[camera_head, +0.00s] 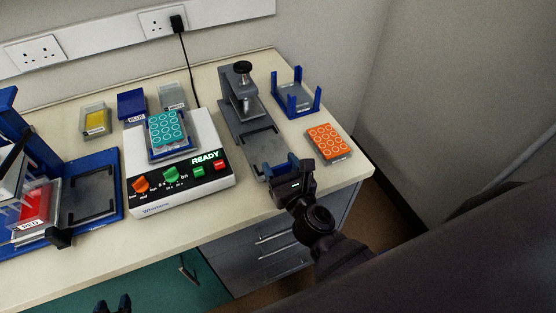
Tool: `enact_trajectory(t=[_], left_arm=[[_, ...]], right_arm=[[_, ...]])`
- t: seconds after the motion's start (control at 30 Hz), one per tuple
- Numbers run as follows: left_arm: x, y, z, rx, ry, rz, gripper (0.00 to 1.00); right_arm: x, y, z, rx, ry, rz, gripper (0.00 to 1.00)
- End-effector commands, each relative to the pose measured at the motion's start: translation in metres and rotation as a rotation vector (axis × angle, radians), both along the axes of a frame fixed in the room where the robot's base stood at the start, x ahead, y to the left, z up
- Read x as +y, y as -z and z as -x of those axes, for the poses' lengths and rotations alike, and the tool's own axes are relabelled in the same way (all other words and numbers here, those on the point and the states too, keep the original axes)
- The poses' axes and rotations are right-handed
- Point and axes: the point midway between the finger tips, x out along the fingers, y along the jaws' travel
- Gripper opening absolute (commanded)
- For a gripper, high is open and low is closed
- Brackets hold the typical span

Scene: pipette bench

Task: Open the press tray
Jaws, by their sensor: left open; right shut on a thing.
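The grey press (240,93) stands at the back of the bench, with a black knob on top. Its grey tray (266,147) extends from the press toward the front edge, with black corner guides and a bare middle. A blue handle (278,170) is at the tray's front end. My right gripper (291,172) is at this handle and shut on it; the jaws partly hide the contact. My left gripper (113,304) is open and empty, low in front of the bench, with only its fingertips in view.
A white shaker (180,189) reading READY holds a teal-topped plate (166,127). An orange plate (328,140) and blue-posted holder (296,97) are right of the press. A blue station (105,160) with a red-labelled box (36,205) is left. Small labelled boxes stand behind.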

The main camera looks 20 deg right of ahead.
Motion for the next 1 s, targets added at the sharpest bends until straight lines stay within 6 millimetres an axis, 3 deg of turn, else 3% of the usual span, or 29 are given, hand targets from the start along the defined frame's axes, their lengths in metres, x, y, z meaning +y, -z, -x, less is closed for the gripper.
enact_trajectory(t=[0.17, 0.2, 0.33, 0.73, 1.0], left_arm=[[0.0, 0.0, 0.0, 0.0, 0.0, 0.0, 0.43], [0.0, 0.0, 0.0, 0.0, 0.0, 0.0, 0.43], [0.0, 0.001, 0.001, 0.003, -0.001, -0.001, 0.43], [0.001, 0.005, 0.008, 0.016, -0.005, 0.0, 0.43], [0.001, 0.011, 0.005, 0.01, -0.003, 0.001, 0.43]], right_arm=[[0.0, 0.0, -0.001, 0.0, 0.001, 0.0, 0.17], [0.0, 0.0, -0.001, 0.0, 0.001, 0.0, 0.64], [0.0, 0.0, -0.001, 0.0, 0.001, 0.0, 0.84], [0.0, 0.0, 0.004, 0.0, 0.001, 0.0, 0.85], [-0.001, 0.002, 0.04, 0.002, 0.001, 0.0, 0.85]])
